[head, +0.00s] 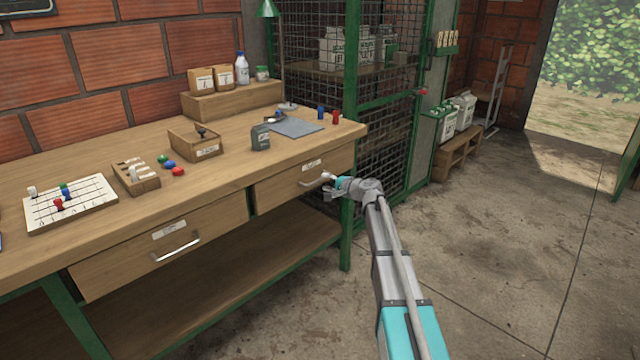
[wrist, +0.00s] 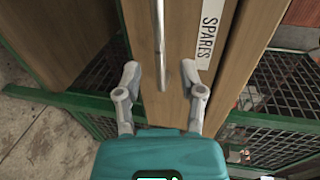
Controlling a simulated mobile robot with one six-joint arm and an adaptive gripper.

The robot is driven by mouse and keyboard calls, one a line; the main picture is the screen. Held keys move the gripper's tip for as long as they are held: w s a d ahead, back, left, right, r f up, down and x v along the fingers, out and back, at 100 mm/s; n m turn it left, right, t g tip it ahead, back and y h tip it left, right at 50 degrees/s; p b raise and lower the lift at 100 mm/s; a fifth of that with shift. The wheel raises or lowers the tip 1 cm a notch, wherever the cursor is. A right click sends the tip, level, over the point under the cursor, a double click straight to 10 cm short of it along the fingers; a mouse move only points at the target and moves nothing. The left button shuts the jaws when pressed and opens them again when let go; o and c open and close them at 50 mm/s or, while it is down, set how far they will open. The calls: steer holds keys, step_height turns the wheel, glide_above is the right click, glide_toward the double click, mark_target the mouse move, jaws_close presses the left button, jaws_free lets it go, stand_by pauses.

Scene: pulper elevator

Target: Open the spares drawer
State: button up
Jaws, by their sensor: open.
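The spares drawer (head: 290,186) is the right drawer under the workbench top, and its front looks flush with the bench. In the wrist view its wooden front (wrist: 178,25) carries a label reading SPARES (wrist: 211,28). Its metal bar handle (wrist: 160,45) runs down between my fingers; the handle (head: 312,184) also shows in the head view, partly hidden by my gripper. My gripper (head: 328,183) is at the right end of the handle. In the wrist view my gripper (wrist: 166,78) is open, with one finger on each side of the handle; I cannot tell whether they touch it.
A second drawer (head: 160,252) with its own handle is to the left. The bench top (head: 235,135) holds boxes, bottles and a peg board. A green-framed mesh cage (head: 385,170) stands just behind my gripper. Concrete floor (head: 500,260) to the right is clear.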

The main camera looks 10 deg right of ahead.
mark_target(320, 180)
steer(key=shift+b+x, duration=0.35)
steer(key=shift+x, duration=1.9)
jaws_close()
